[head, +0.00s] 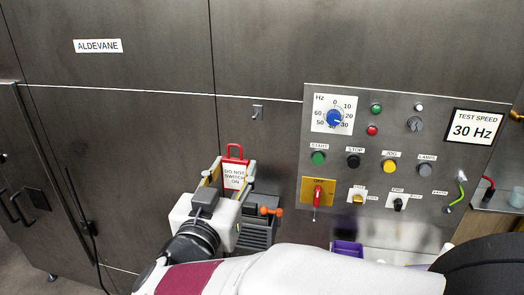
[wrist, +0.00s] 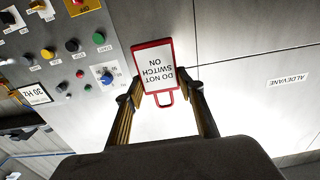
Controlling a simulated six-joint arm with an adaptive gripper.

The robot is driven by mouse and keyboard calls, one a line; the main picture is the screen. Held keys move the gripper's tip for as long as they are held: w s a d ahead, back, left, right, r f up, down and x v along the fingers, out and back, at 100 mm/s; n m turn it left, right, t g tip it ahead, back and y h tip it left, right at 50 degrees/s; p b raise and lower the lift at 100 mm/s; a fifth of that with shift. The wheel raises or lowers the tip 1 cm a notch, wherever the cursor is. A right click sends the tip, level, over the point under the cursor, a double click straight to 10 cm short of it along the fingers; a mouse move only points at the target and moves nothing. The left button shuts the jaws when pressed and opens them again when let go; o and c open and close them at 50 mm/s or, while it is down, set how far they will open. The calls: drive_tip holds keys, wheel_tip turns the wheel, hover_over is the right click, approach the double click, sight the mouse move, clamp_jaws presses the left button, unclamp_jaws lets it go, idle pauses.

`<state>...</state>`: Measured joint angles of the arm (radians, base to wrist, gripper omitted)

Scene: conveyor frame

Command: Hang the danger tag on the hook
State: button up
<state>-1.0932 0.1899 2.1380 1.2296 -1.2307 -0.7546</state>
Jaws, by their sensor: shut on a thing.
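The danger tag (head: 234,177) is a white card with a red border and a red loop at its top, reading "DO NOT SWITCH ON". My gripper (head: 232,172) is shut on the tag and holds it upright in front of the steel panel. In the wrist view the tag (wrist: 154,64) appears upside down between the fingertips (wrist: 158,88), with its loop towards me. The small metal hook (head: 257,112) is on the panel, above and a little right of the tag in the head view. The loop and hook look apart there. I cannot make out the hook in the wrist view.
A control panel (head: 415,118) with knobs, buttons and a red switch on a yellow plate (head: 318,192) stands to the right. An orange-handled part (head: 270,211) and grey vented box (head: 257,235) lie beside my gripper. A purple bin (head: 348,248) is lower right. The panel around the hook is clear.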

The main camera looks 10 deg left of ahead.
drive_tip(key=shift+d, duration=0.15)
idle(0.4)
drive_tip(key=shift+w+d+f, duration=0.1)
drive_tip(key=shift+d+f, duration=0.05)
drive_tip(key=shift+d, duration=0.05)
drive_tip(key=w+d+f+m+g+h, duration=0.25)
drive_tip(key=d+f+m+h, duration=0.3)
drive_tip(key=d+f, duration=0.85)
drive_tip(key=w+d+f+m+g+h, duration=0.2)
drive_tip(key=d+f+m+g+h, duration=0.3)
drive_tip(key=d+f, duration=0.8)
drive_tip(key=a+f+n+t+y, duration=0.2)
drive_tip(key=a+n+t+y, duration=0.2)
drive_tip(key=a, duration=0.7)
drive_tip(key=w+n+y, duration=0.1)
drive_tip(key=n+y, duration=0.1)
drive_tip(key=n, duration=0.1)
drive_tip(key=shift+a, duration=0.2)
drive_tip(key=shift+w+n+t+y, duration=0.2)
drive_tip(key=shift+n+t+y, duration=0.05)
drive_tip(key=shift+w+f, duration=0.25)
drive_tip(key=shift+w, duration=1.55)
drive_tip(key=shift+w+f, duration=0.25)
drive_tip(key=shift+w, duration=1.55)
drive_tip(key=shift+w+f, duration=0.25)
drive_tip(key=shift+w, duration=1.55)
